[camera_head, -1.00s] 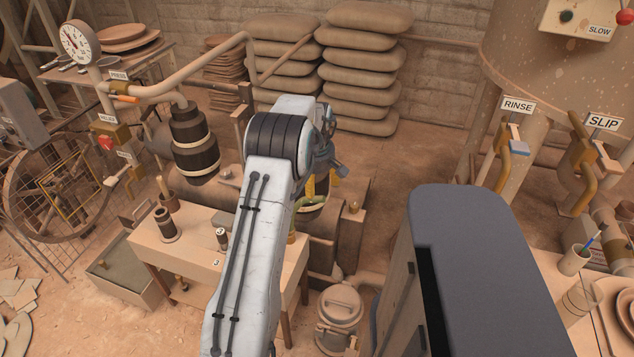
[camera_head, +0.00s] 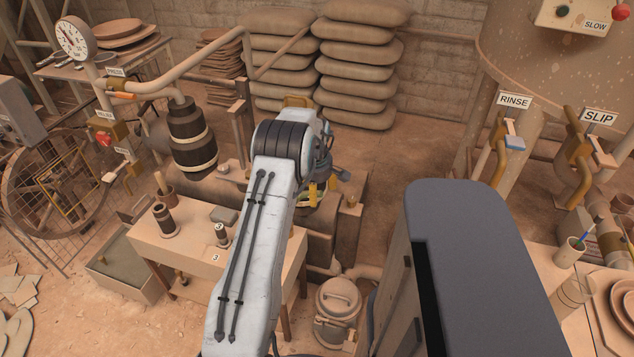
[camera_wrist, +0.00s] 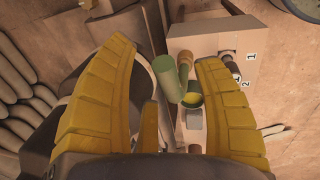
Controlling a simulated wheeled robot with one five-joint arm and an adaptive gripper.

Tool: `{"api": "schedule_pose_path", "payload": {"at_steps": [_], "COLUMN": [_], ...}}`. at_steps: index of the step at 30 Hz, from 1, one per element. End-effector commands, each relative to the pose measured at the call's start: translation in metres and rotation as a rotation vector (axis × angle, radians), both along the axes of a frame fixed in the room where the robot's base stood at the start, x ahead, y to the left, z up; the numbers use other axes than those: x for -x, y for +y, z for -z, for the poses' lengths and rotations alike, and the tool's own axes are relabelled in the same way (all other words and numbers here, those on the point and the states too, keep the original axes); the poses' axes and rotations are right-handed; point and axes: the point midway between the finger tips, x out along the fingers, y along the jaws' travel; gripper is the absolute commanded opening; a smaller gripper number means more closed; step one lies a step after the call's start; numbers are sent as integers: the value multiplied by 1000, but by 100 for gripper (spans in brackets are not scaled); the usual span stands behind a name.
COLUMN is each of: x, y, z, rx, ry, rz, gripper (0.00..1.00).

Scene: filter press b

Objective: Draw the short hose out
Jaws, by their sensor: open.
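A short green bent tube (camera_wrist: 167,78), which looks like the short hose, shows in the wrist view between my gripper's fingers. Its lower end meets a round green-rimmed opening (camera_wrist: 192,99); I cannot tell whether it is seated in it. My gripper (camera_wrist: 166,58) has two yellow padded fingers spread wide, one on each side of the tube, with nothing held. In the head view my gripper (camera_head: 314,190) is mostly behind my arm, and the green tube is hidden there.
A wooden bench (camera_head: 160,245) with dark fittings and number labels stands left of my arm. A dark banded cylinder (camera_head: 190,138) hangs behind it. A lidded pot (camera_head: 338,305) is on the floor. Stacked sacks (camera_head: 360,65) stand at the back.

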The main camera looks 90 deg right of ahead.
Motion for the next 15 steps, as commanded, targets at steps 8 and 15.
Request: {"api": "schedule_pose_path", "payload": {"at_steps": [8,15], "x": [1,1], "y": [-3,-3], "z": [13,14], "rx": [1,1], "ry": [0,0], "rz": [1,1], "gripper": [62,62]}}
